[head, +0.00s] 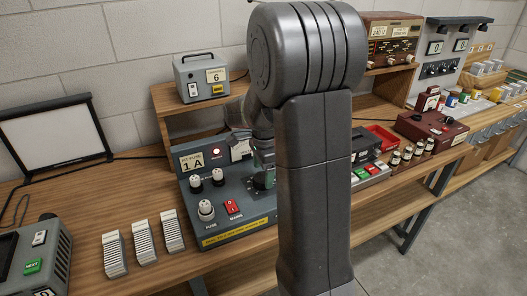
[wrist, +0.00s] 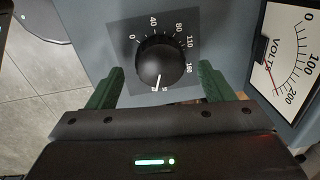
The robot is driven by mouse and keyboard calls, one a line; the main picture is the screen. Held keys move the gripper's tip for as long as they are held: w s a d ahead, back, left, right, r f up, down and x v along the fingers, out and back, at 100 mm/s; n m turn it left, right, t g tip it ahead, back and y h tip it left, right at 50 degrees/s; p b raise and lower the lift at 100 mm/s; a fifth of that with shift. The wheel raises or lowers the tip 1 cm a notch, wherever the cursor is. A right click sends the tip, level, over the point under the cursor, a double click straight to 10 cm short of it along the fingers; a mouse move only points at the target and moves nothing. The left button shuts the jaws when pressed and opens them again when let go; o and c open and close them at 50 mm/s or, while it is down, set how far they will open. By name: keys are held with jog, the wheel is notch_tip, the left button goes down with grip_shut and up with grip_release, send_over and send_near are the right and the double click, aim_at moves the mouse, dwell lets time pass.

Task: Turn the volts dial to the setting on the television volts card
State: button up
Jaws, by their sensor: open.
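The volts dial (wrist: 161,62) is a black round knob on a square dark scale plate in the wrist view. Its white pointer line faces the bottom of the plate, past the 180 mark, at a label too small to read. My gripper (wrist: 162,70) is open, with one green finger on each side of the dial; I cannot tell whether they touch it. In the head view the dial (head: 264,181) shows partly behind my arm, on the grey panel unit (head: 222,226). A card (head: 379,31) reading 240 V is on a brown set (head: 392,45) at the back right.
A volts meter (wrist: 287,62) with a red needle near 200 is right of the dial. Fuse holders (head: 206,210) and a red mains switch (head: 233,208) are on the same panel. Stacks of white slides (head: 144,240) stand left.

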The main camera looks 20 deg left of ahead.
aim_at(264, 180)
notch_tip(264, 180, up, 11)
jog(key=shift+s+d+r, duration=0.15)
jog(key=shift+s+d, duration=0.15)
dwell(0.4)
jog(key=f, duration=1.4)
jog(key=shift+w+a, duration=0.35)
jog(key=shift+r, duration=0.15)
